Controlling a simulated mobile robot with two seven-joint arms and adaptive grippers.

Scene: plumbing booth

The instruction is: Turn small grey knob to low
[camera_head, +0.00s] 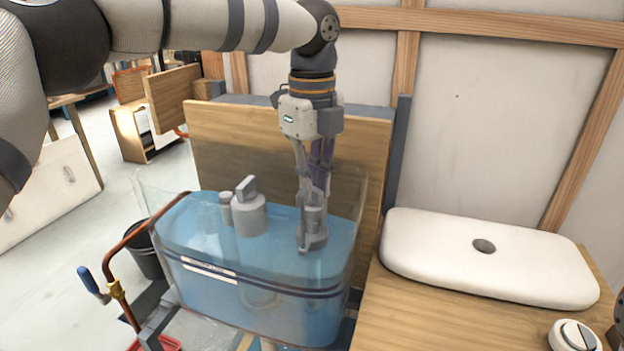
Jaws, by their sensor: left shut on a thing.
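A clear tank (205,285) of blue water stands in front of a wooden panel. My left gripper (313,193) points straight down into the right part of the tank. It is shut on a small grey knob (312,238), a short upright grey piece with a wider foot. The fingers hide the knob's upper part, and its setting cannot be read. Left of it stands a larger grey cylinder (249,215) with an upright tab on top, beside a thinner grey post (226,208).
A white tank lid (490,260) with a round hole lies on the wooden bench (440,320) at right. A round white dial-like piece (573,337) sits at the bench front. A copper pipe (128,242) with a blue-handled valve (90,282) runs left of the tank, by a black bucket (146,262).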

